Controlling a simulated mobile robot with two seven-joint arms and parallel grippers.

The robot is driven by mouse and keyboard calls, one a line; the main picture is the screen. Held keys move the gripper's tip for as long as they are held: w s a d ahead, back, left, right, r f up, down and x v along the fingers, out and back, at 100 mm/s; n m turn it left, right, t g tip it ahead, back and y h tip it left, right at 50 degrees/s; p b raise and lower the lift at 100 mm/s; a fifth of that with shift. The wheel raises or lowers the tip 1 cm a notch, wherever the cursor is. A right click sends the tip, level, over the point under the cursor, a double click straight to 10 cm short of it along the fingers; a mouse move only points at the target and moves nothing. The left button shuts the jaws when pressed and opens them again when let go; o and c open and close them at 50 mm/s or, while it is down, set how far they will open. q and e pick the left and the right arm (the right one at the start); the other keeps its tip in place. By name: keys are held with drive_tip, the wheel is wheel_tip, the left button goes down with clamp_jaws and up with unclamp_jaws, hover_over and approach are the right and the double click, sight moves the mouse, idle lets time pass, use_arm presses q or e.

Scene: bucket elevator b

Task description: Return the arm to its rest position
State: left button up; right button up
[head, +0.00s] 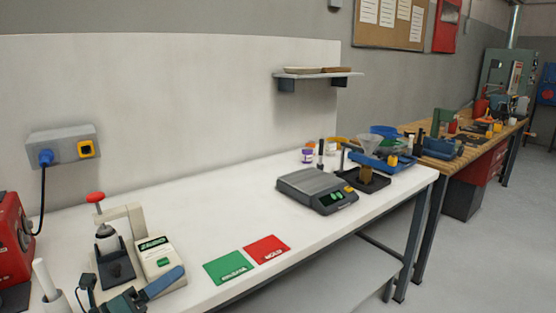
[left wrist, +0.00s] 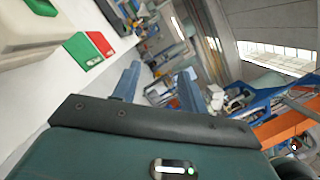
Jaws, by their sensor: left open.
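My left gripper (head: 164,283) is low at the left front of the white bench in the head view, in front of a small press with a red knob (head: 95,197). Its two blue fingers also show in the left wrist view (left wrist: 158,72), spread apart with nothing between them. The rest of the left arm is mostly out of the head view. My right gripper is in neither view.
The white bench (head: 215,225) carries a white device with a green label (head: 158,258), a green card (head: 231,267), a red card (head: 266,249) and a grey scale (head: 316,190). A red machine (head: 12,240) stands at far left. The bench middle is clear.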

use_arm(q)
drive_tip(key=s+d+f+n+g+y+p, duration=0.1)
drive_tip(key=s+d+f+n+y, duration=0.3)
drive_tip(key=s+f+n, duration=0.5)
drive_tip(key=s+d+f+n+g+y+p, duration=0.1)
drive_tip(key=s+d+f+n+g+y, duration=0.2)
drive_tip(key=n, duration=1.9)
drive_tip(key=s+d+f+y, duration=0.1)
drive_tip(key=s+f+y, duration=0.2)
drive_tip(key=s+f, duration=0.4)
wheel_tip(320, 180, down, 3)
drive_tip(key=shift+s+d+r+n, duration=0.1)
drive_tip(key=shift+s+d+n, duration=0.1)
drive_tip(key=shift+d+n, duration=0.15)
